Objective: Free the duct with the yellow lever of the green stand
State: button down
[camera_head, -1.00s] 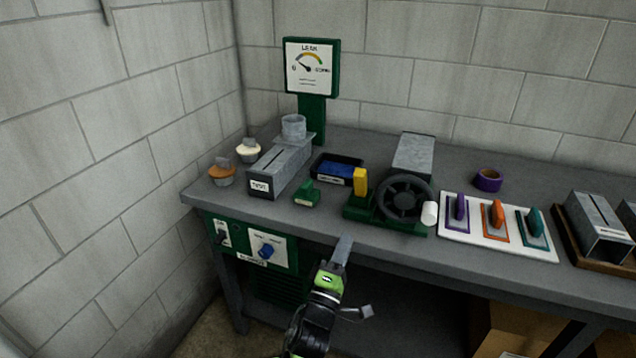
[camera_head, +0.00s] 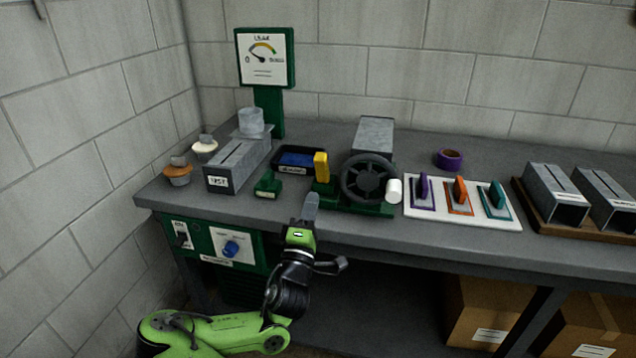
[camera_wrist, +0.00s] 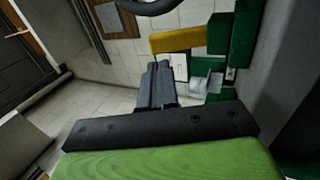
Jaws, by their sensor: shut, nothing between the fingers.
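The green stand (camera_head: 371,207) sits at the bench's front edge with a black handwheel (camera_head: 367,178) on it. Its yellow lever (camera_head: 321,166) stands upright at the stand's left end. A grey duct (camera_head: 373,137) lies behind the wheel, its near end hidden by the wheel. My gripper (camera_head: 311,200) is shut and empty, in front of and below the lever, near the bench edge. In the wrist view the yellow lever (camera_wrist: 178,40) lies just beyond my closed fingers (camera_wrist: 157,68), apart from them as far as I can tell.
Left of the stand are a small green block (camera_head: 267,186), a blue-filled tray (camera_head: 299,161) and a TEST-labelled duct (camera_head: 237,166). A white cylinder (camera_head: 394,191) is at the stand's right, beside a white board (camera_head: 463,216) with coloured-handled tools. The bench front edge lies close under my gripper.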

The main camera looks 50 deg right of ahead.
aim_at(320, 165)
jog(key=p+x, duration=0.1)
jog(key=x, duration=0.6)
jog(key=shift+w+d+r, duration=0.15)
jog(key=shift+d+r, duration=0.05)
jog(key=shift+d, duration=0.05)
